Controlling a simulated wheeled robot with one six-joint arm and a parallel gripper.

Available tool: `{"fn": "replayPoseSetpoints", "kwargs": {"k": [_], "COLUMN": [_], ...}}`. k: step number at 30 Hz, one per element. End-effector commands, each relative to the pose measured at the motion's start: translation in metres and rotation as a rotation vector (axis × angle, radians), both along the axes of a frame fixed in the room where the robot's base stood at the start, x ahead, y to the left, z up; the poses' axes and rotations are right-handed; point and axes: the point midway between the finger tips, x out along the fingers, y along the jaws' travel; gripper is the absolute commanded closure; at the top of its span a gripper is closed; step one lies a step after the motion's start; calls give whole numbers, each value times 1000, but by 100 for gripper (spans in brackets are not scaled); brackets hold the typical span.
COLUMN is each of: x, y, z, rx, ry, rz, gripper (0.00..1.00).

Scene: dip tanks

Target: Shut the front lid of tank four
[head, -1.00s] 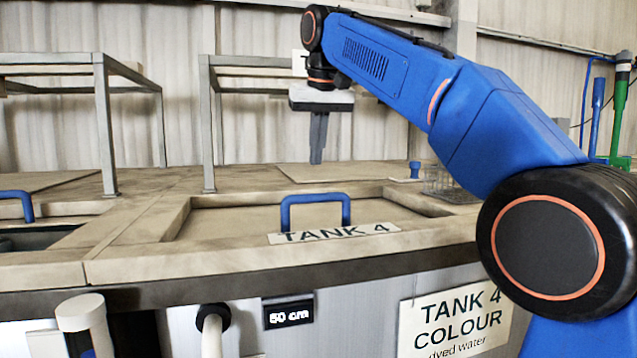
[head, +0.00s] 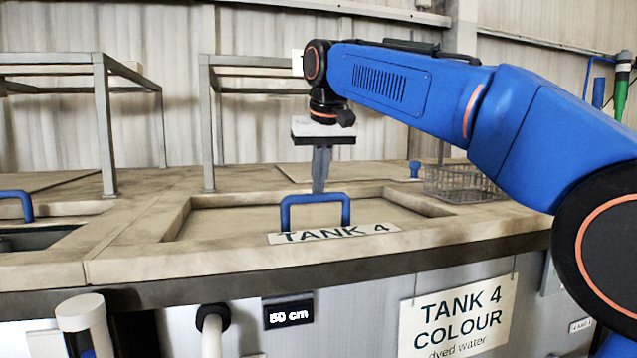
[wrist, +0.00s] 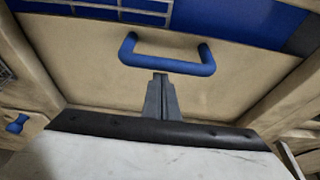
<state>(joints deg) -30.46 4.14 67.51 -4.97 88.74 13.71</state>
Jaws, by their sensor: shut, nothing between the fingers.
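The front lid of tank four (head: 235,222) is a tan panel lying flat in its frame, with a "TANK 4" label (head: 335,234) at its front edge. A blue bar handle (head: 315,198) stands up from it. The lid also shows in the wrist view (wrist: 90,75), with the handle (wrist: 168,63) just beyond my fingertips. My gripper (head: 319,188) points down behind the handle, fingers together and empty. In the wrist view the gripper (wrist: 160,78) looks close to the handle's bar; I cannot tell whether they touch.
A wire basket (head: 462,184) sits on the deck right of the lid. Grey metal frames (head: 207,125) stand at the back left. Another blue handle (head: 17,204) stands beside a dark opening (head: 40,238) at the far left. A "TANK 4 COLOUR" sign (head: 457,315) hangs on the front.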

Motion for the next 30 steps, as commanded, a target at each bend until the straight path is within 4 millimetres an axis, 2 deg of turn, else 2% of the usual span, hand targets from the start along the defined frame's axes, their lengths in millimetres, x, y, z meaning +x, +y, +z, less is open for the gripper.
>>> {"fn": "replayPoseSetpoints", "kwargs": {"k": [8, 11, 21, 25, 30], "x": [-3, -14, -71, -85, -91], "y": [-1, -4, -20, -24, -26], "z": [0, 2, 1, 1, 0], "rx": [0, 1, 1, 1, 0], "ry": [0, -2, -1, 0, 2], "rz": [0, 1, 1, 0, 0], "gripper": [100, 100, 100, 100, 100]}}
